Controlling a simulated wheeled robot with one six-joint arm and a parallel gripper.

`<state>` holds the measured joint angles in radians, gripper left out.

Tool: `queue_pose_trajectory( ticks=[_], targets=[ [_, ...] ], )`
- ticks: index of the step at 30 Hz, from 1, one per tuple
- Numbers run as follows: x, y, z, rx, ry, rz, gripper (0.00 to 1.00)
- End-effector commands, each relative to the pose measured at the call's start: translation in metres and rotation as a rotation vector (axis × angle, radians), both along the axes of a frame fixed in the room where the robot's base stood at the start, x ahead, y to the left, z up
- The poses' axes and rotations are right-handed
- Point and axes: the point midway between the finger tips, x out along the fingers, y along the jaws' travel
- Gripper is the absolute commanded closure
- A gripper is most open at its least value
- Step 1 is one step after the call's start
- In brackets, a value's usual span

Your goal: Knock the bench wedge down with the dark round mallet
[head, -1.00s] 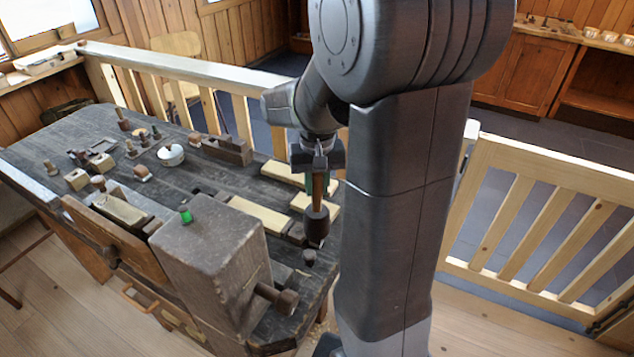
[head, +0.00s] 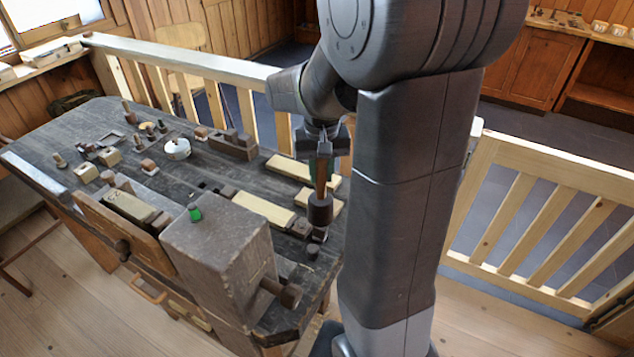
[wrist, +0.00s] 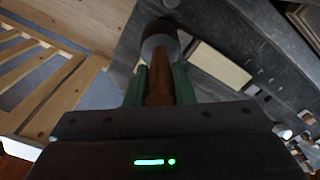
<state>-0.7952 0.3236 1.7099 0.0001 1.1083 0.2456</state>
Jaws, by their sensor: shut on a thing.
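My gripper (head: 321,170) is shut on the brown handle of the dark round mallet (head: 320,209). The mallet hangs head down above the near right end of the dark bench. In the wrist view the handle runs between the green fingers, with the mallet head (wrist: 160,42) beyond them. A small dark piece (head: 319,237) shows just under the head; it may be the bench wedge, but I cannot tell for sure. A gap between head and piece is too small to judge.
A short dark peg (head: 313,251) stands close by, with a dark block (head: 300,228) and pale board (head: 263,209) to its left. A wooden railing (head: 540,210) is at right.

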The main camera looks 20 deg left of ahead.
Motion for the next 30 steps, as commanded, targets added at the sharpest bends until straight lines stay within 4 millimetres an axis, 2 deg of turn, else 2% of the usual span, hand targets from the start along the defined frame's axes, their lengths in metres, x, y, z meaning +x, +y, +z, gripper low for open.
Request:
queue_pose_trajectory(
  ticks=[5, 15, 30],
  targets=[
    [0.0, 0.0, -0.005, 0.0, 0.0, 0.0, 1.0],
    [0.0, 0.0, -0.042, 0.0, 0.0, 0.0, 1.0],
    [0.0, 0.0, -0.039, 0.001, -0.001, 0.0, 1.0]
  ],
)
